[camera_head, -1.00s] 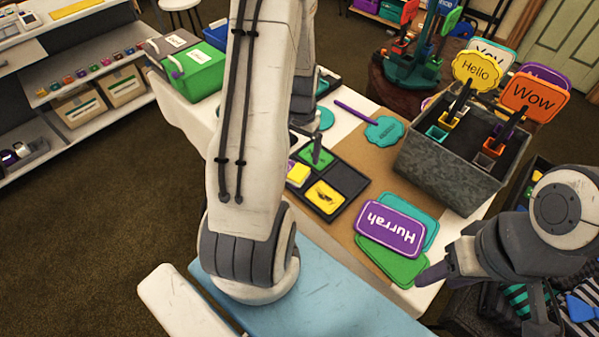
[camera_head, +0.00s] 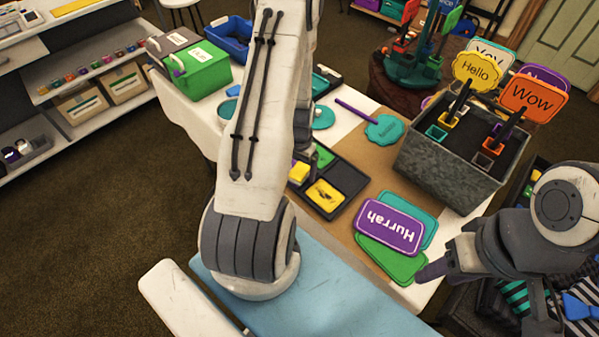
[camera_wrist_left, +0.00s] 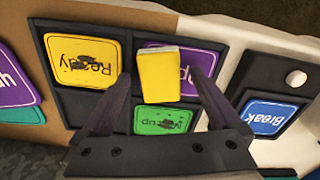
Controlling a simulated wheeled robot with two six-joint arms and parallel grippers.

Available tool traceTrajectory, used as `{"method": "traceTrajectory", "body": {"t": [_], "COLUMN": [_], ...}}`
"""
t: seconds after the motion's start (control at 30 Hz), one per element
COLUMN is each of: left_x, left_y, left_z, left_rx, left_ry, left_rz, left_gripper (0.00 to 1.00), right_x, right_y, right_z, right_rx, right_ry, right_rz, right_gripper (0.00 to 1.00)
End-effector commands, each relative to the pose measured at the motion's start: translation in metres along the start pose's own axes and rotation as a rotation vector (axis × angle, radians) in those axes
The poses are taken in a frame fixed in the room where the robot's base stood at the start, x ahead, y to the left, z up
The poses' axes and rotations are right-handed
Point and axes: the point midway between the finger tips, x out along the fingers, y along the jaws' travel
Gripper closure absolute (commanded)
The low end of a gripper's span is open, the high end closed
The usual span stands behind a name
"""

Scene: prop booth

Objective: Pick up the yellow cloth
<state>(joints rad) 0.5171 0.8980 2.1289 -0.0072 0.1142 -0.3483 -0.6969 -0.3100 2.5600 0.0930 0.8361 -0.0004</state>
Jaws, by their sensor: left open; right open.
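The yellow cloth (camera_head: 299,173) is a small folded yellow block in the sectioned black tray (camera_head: 351,179), partly behind my left arm in the head view. In the left wrist view the cloth (camera_wrist_left: 160,77) lies over the purple card and the edge of the green card. My left gripper (camera_wrist_left: 161,88) is open, with one finger on each side of the cloth in that view and a visible gap to each. Its fingertips are hidden in the head view. My right gripper (camera_head: 432,271) is open and empty, near the table's right front edge.
A yellow card (camera_head: 325,196) lies in the tray. Purple "Hurrah" (camera_head: 390,227) and green (camera_head: 392,262) signs lie to its right. A grey bin (camera_head: 450,165) with upright signs stands behind them. A green box (camera_head: 200,68) is at the back left.

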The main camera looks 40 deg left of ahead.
Motion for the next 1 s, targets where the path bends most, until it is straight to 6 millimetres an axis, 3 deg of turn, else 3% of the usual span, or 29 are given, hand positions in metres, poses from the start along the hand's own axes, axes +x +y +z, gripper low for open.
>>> {"method": "traceTrajectory", "body": {"t": [0.03, 0.07, 0.3, 0.67, 0.93, 1.0], "left_x": [0.0, 0.0, 0.0, -0.005, -0.043, -0.051], "left_y": [0.0, 0.0, 0.0, 0.0, -0.001, 0.019], "left_z": [0.0, 0.0, 0.0, -0.001, -0.002, 0.001], "left_rx": [0.0, 0.0, 0.0, 0.0, 0.0, 0.009], "left_ry": [0.0, 0.0, 0.0, 0.001, 0.006, 0.003], "left_rz": [0.0, 0.0, 0.0, 0.0, -0.002, 0.0], "left_gripper": [0.03, 0.1, 1.0, 1.0, 1.0, 1.0], "right_x": [0.0, 0.0, 0.0, 0.001, 0.007, 0.01], "right_y": [0.0, 0.0, 0.0, 0.0, 0.001, 0.001], "right_z": [0.0, 0.0, 0.0, 0.0, 0.0, 0.001], "right_rx": [0.0, 0.0, 0.0, 0.0, 0.0, 0.0], "right_ry": [0.0, 0.0, 0.0, 0.0, 0.0, 0.0], "right_rz": [0.0, 0.0, 0.0, 0.0, 0.0, 0.0], "right_gripper": [0.5, 0.5, 0.5, 0.5, 0.5, 0.5]}}
